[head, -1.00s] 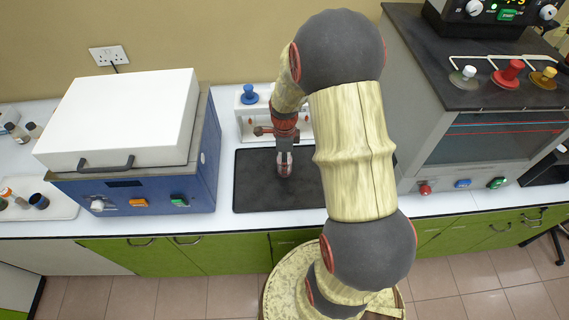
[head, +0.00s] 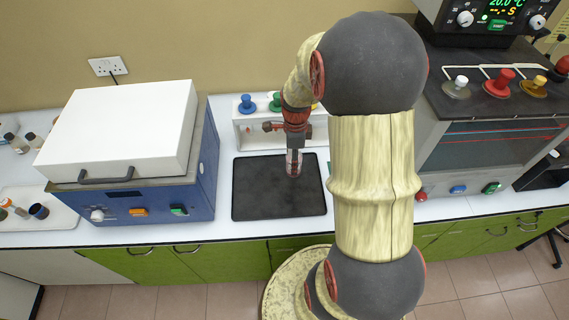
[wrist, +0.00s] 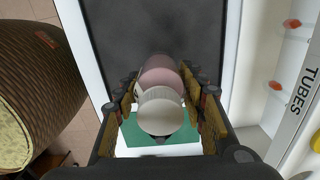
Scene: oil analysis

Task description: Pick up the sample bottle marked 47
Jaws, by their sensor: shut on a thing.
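My gripper (head: 294,163) is above the back right part of a black mat on the bench, pointing down. In the wrist view, my gripper (wrist: 160,105) is shut on a small bottle with a pale grey-white cap (wrist: 160,116) and a pinkish body (wrist: 161,78). The cap faces the camera, between the two fingers. No number can be read on the bottle. In the head view, it is a small reddish shape between the fingers; I cannot tell its height over the mat.
The black mat (head: 255,195) looks bare. A blue-and-white machine (head: 125,125) stands left, and a grey cabinet with coloured knobs (head: 490,150) right. A white rack (head: 242,128) with coloured knobs is behind the gripper. Several small bottles stand on a tray (head: 62,212) at far left.

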